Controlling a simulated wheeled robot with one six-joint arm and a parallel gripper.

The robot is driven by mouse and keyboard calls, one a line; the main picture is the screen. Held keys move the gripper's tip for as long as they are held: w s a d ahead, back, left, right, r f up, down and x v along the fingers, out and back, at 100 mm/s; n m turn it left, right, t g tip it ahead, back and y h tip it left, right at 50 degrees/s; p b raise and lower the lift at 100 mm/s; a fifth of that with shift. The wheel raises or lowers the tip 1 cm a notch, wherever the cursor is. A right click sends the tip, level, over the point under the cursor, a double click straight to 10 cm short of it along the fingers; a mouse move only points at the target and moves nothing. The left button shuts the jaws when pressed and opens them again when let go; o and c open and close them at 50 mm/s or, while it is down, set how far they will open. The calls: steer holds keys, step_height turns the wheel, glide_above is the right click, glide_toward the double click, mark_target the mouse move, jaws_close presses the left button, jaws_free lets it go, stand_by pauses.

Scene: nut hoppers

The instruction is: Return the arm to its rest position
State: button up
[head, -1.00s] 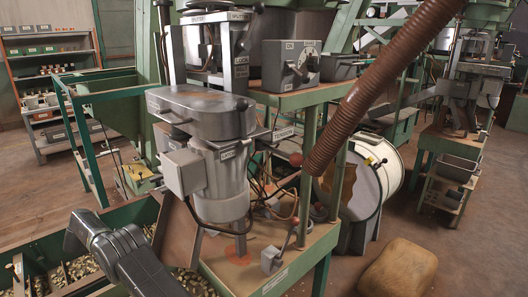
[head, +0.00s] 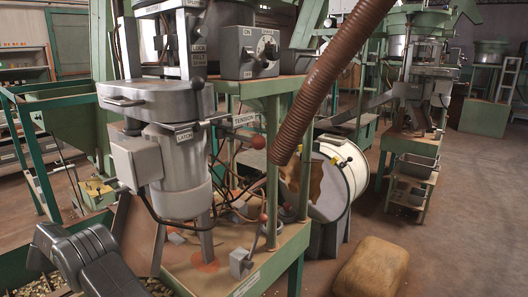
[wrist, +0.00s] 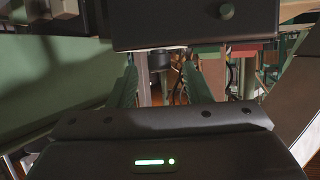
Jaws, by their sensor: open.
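My arm (head: 85,262) shows as dark grey links at the lower left of the head view, in front of the grey machine (head: 180,175) and over the edge of the nut bin. My gripper's end does not show clearly there. In the wrist view my gripper (wrist: 160,88) has two greenish fingers standing apart, with nothing seen held between them. Its dark body with a lit green strip fills the bottom. A dark box with a round knob (wrist: 226,11) is above the fingers in that view.
The machine's green stand (head: 290,245) is close to the right of my arm. A brown ribbed hose (head: 325,80) slopes down above it. A white drum (head: 335,178) and a tan sack-like block (head: 370,267) are further right. Open floor (head: 470,220) is at the far right.

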steer(key=shift+w+d+f, duration=0.2)
steer(key=shift+d, duration=0.1)
steer(key=shift+a, duration=0.1)
steer(key=p+v, duration=0.4)
steer(key=v, duration=0.1)
steer(key=shift+r, duration=0.3)
steer(key=shift+a+p, duration=0.15)
steer(key=shift+p, duration=0.4)
steer(key=p, duration=0.2)
steer(key=shift+s+a+r+p, duration=0.15)
steer(key=shift+s+a+p, duration=0.05)
steer(key=shift+a+p, duration=0.1)
steer(key=p, duration=0.2)
steer(key=shift+s+a+r+p, duration=0.1)
steer(key=shift+s+a+p, duration=0.1)
steer(key=shift+p, duration=0.1)
